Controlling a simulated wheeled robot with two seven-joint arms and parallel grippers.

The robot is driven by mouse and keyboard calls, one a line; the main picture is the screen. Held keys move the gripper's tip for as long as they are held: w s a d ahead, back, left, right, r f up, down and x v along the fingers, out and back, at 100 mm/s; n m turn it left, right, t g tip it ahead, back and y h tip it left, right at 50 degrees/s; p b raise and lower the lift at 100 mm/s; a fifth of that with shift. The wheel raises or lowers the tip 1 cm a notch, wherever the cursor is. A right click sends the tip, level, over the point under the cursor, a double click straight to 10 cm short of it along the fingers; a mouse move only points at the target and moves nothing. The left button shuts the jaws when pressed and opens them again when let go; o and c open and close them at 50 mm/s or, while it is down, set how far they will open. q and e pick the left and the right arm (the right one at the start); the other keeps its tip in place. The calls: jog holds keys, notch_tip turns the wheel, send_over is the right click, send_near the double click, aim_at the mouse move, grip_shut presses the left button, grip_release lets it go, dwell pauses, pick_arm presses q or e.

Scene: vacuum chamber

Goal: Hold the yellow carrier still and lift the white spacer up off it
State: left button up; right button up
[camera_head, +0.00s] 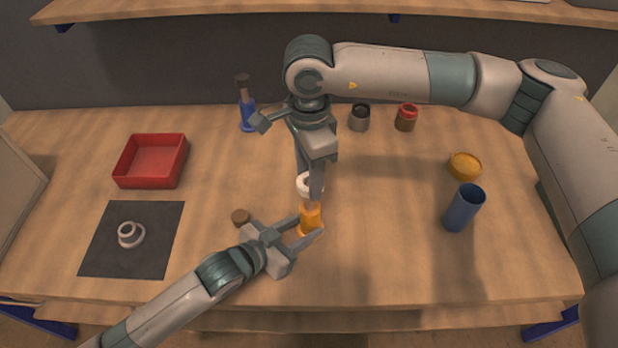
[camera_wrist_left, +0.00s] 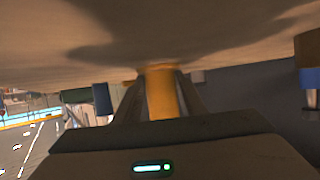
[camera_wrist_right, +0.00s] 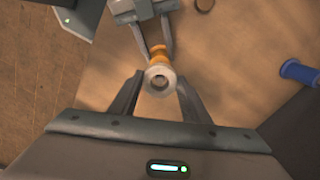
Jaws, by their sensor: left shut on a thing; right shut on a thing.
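The yellow carrier (camera_head: 310,219) stands upright on the table near the front middle. My left gripper (camera_head: 310,228) is shut on it from the front left. In the left wrist view the carrier (camera_wrist_left: 160,92) is between the two fingers. The white spacer (camera_head: 304,182) is a ring just above the carrier's top. My right gripper (camera_head: 309,190) comes down from above and is shut on the spacer. In the right wrist view the spacer (camera_wrist_right: 158,79) is between the fingertips, with the carrier behind it. I cannot tell whether spacer and carrier still touch.
A red tray (camera_head: 124,172) and a dark mat (camera_head: 105,262) with a white ring part (camera_head: 130,235) are at left. A blue cup (camera_head: 460,210), a yellow dish (camera_head: 465,166) and two jars are at right.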

pick_arm(q)
jog(key=shift+f, duration=0.1)
pick_arm(e)
jog(key=shift+r, duration=1.5)
pick_arm(q)
jog(key=o, duration=1.1)
jog(key=shift+o, duration=0.4)
jog(key=shift+s+a, duration=0.1)
jog(key=v, duration=1.1)
jog(key=shift+s+a+r, duration=0.2)
jog(key=shift+a+r, duration=0.05)
jog(key=shift+r, duration=0.1)
